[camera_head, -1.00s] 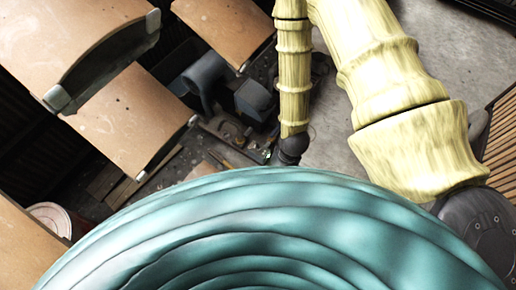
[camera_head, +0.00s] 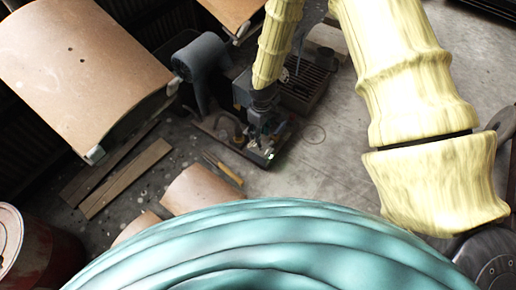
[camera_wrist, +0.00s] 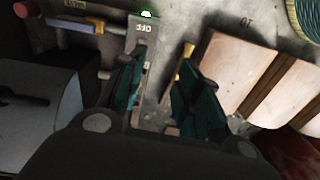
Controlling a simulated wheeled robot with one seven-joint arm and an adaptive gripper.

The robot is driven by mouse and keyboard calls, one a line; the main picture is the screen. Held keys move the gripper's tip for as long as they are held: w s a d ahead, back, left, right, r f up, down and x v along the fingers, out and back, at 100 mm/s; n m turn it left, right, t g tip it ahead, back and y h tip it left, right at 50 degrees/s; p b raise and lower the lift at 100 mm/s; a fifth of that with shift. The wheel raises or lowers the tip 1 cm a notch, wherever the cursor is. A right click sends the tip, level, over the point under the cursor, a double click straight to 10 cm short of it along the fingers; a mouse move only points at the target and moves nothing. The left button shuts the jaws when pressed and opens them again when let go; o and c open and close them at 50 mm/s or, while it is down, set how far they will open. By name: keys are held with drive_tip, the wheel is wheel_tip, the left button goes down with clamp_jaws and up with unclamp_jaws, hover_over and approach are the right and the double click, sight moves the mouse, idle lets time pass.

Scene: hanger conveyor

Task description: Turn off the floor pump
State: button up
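The floor pump (camera_head: 230,135) sits on the floor in the head view, a dark machine on a base plate with a small green light. My gripper (camera_head: 266,128) reaches down over its right part, its fingers hard to make out there. In the wrist view, my gripper (camera_wrist: 163,60) shows two dark green fingers apart, with nothing visible between them. A grey plate marked OFF (camera_wrist: 140,30) lies just beyond the left fingertip, with a lit green lamp (camera_wrist: 146,14) at its top. The left finger hides its lower part. I cannot tell whether they touch. A red knob (camera_wrist: 25,9) is at upper left.
Brown curved panels hang at upper left, one large panel (camera_head: 85,70) nearest. Planks (camera_head: 125,178), a yellow-handled tool (camera_head: 224,168) and more brown panels (camera_head: 200,190) lie near the pump. A red barrel (camera_head: 40,255) stands at lower left.

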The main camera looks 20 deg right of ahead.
drive_tip(key=shift+n+h, duration=0.3)
drive_tip(key=shift+n, duration=0.1)
drive_tip(key=w+f+b, duration=0.1)
drive_tip(key=f+b, duration=0.1)
drive_tip(key=f, duration=0.2)
drive_tip(key=w+f+b, duration=0.1)
drive_tip(key=f+b, duration=0.1)
drive_tip(key=f, duration=0.1)
drive_tip(key=w+f+b, duration=0.1)
drive_tip(key=f+b, duration=0.1)
drive_tip(key=f, duration=0.2)
drive_tip(key=shift+w+d+f+b, duration=0.3)
drive_tip(key=shift+w+d, duration=0.1)
clamp_jaws()
